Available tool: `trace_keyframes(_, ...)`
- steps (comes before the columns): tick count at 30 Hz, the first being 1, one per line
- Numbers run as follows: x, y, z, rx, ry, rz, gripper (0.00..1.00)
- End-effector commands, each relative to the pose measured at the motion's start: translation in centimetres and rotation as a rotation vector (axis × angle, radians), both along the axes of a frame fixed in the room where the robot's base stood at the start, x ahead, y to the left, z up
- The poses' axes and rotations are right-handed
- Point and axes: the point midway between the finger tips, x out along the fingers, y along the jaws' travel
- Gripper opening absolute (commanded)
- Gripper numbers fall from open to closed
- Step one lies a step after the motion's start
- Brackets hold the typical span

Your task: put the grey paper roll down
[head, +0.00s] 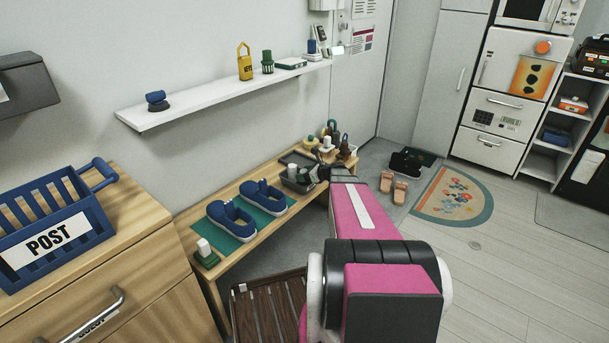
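My gripper (324,173) is at the end of my pink arm, low over the far part of the wooden bench, at the right edge of a dark tray (299,188). A small pale grey piece (314,174) shows right at the fingertips; it may be the grey paper roll, but it is too small to be sure. Whether the fingers are closed on it cannot be told. Another small pale cylinder (292,170) stands in the tray, just left of the gripper. My arm hides part of the bench's right side.
Blue shoe-like items (231,217) sit on a green mat (240,232) on the bench. A wooden caddy (346,157) with bottles and brushes stands beyond the gripper. A white shelf (200,102) hangs above. A blue POST basket (55,232) stands on the left cabinet.

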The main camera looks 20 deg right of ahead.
Motion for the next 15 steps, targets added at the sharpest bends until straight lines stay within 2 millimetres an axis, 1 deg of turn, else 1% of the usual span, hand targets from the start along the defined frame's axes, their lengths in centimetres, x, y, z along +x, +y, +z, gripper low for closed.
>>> trace_keyframes(5,-0.2,-0.1,0.4,0.000,0.000,0.000,0.69)
trace_keyframes(8,-1.1,-0.9,0.9,0.000,0.000,-0.002,0.69)
trace_keyframes(15,-4.4,-3.8,2.8,-0.001,-0.001,-0.002,0.69)
